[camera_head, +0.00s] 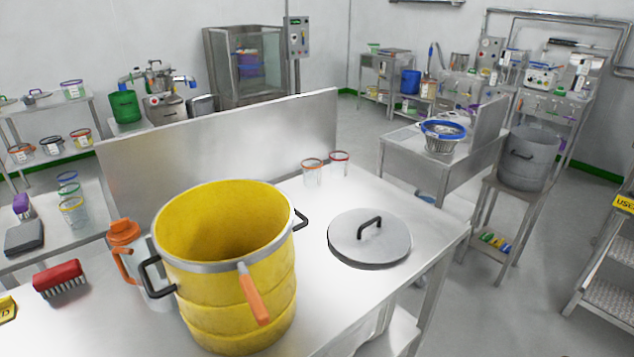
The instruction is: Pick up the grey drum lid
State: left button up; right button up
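The grey drum lid (345,242) is a round flat disc with a black arched handle (369,227) on top. It lies flat, handle up, on the steel table (400,292), near the table's right end. It stands apart from the open yellow drum (225,300) to its left. Nothing covers the lid. Neither of my grippers shows in this view.
The yellow drum has black side handles and an orange handle (254,295) against its front. A jug with an orange top (124,236) and a red brush (58,278) are left of it. Two clear jars (312,174) stand behind the lid. A grey drum (530,160) stands farther right.

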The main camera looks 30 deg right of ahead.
aim_at(363, 235)
jog(key=l+z, duration=0.1)
jog(key=z, duration=0.75)
jog(key=i+l+z, duration=0.1)
jog(key=z, duration=0.35)
